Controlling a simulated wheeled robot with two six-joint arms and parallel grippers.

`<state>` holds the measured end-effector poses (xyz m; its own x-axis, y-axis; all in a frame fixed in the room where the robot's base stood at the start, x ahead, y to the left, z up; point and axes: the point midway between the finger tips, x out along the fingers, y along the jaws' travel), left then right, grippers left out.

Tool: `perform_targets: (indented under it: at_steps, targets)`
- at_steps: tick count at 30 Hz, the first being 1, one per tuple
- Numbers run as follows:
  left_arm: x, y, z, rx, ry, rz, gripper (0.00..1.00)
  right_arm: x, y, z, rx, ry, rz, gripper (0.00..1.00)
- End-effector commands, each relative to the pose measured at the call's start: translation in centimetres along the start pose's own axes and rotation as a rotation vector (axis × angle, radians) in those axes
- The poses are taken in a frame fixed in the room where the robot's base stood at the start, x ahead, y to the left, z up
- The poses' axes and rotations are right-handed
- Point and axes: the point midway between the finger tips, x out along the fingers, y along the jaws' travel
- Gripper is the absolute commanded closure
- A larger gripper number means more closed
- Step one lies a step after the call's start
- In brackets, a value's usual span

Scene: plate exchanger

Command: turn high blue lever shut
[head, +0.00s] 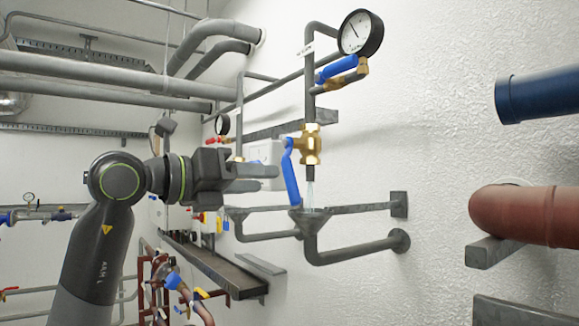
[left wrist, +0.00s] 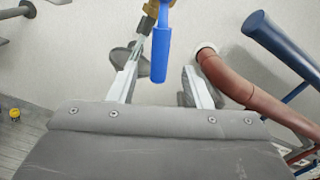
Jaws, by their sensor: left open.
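A blue lever (head: 291,172) hangs down, slightly tilted, from a brass valve (head: 311,145) on a vertical grey pipe. A thin stream of water runs below the valve into a grey funnel (head: 309,215). A higher blue lever (head: 337,68) sits by the pressure gauge (head: 360,33). My left gripper (head: 262,179) is open and empty, just left of the hanging lever in the head view. In the left wrist view this lever (left wrist: 161,55) appears between the fingertips of my left gripper (left wrist: 163,76), with no contact visible. My right gripper is not in view.
A grey bracket rail (head: 360,208) and drain pipe (head: 355,251) run to the wall by the funnel. A red-brown pipe (head: 530,213) and a dark blue pipe (head: 540,95) jut in at the right. Pipes and small valves crowd the lower left.

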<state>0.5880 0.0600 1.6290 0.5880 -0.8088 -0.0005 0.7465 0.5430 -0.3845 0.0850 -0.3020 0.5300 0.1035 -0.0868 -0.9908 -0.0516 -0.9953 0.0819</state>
Motion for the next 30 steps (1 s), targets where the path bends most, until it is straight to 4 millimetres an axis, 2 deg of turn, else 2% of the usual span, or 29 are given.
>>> perform_targets:
  at_steps: [1,6,12,24,30]
  targets:
    - [1.1,-0.3,0.3,-0.003,0.003,-0.003,0.55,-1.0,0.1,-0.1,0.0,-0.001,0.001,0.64]
    - [4.2,-0.3,0.3,-0.004,0.003,-0.003,0.55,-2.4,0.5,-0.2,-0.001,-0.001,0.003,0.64]
    - [6.5,-0.1,0.2,-0.001,0.001,-0.001,0.55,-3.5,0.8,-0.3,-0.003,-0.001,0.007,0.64]
    - [7.2,0.0,0.0,0.001,0.0,0.0,0.55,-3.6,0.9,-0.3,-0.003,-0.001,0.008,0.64]
    - [7.2,0.0,0.0,0.001,0.0,0.0,0.8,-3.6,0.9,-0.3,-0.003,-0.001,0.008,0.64]
